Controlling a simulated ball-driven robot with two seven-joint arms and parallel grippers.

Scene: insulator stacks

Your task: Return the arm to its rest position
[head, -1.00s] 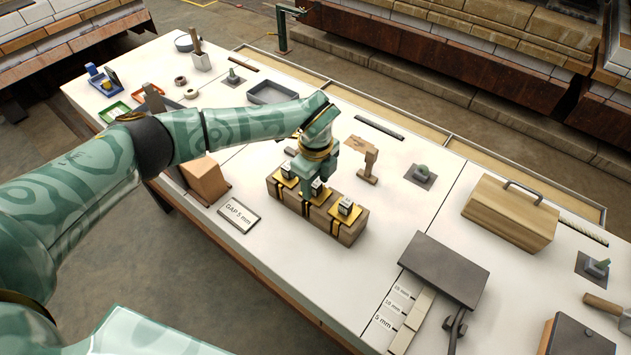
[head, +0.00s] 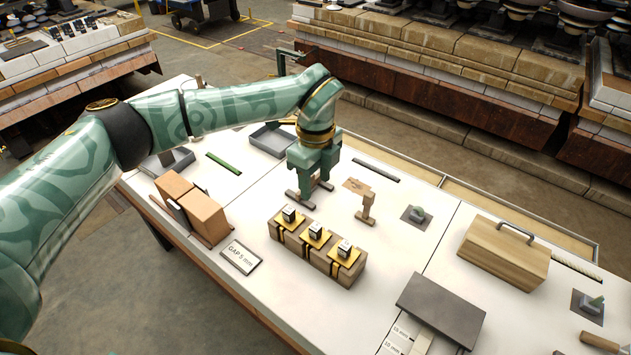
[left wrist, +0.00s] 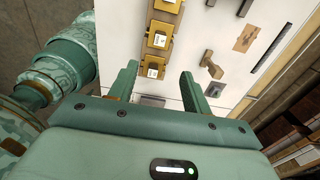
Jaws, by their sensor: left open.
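My left arm reaches in from the left in the head view. Its gripper (head: 310,193) hangs fingers-down above the white table (head: 220,278), behind and left of the wooden block (head: 346,273). The fingers are apart with nothing between them; the left wrist view shows the same open jaws (left wrist: 160,85). In the left wrist view the plates and cubes (left wrist: 157,41) lie beyond the fingertips. My right gripper is in neither view.
A small wooden stand (head: 366,204) is right of the gripper. Brown blocks (head: 205,217) stand at the table's left edge, near the "GAP 5 mm" card (head: 240,257). A grey tray (head: 270,141) lies behind the arm. A wooden case (head: 504,251) and a dark plate (head: 441,308) are to the right.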

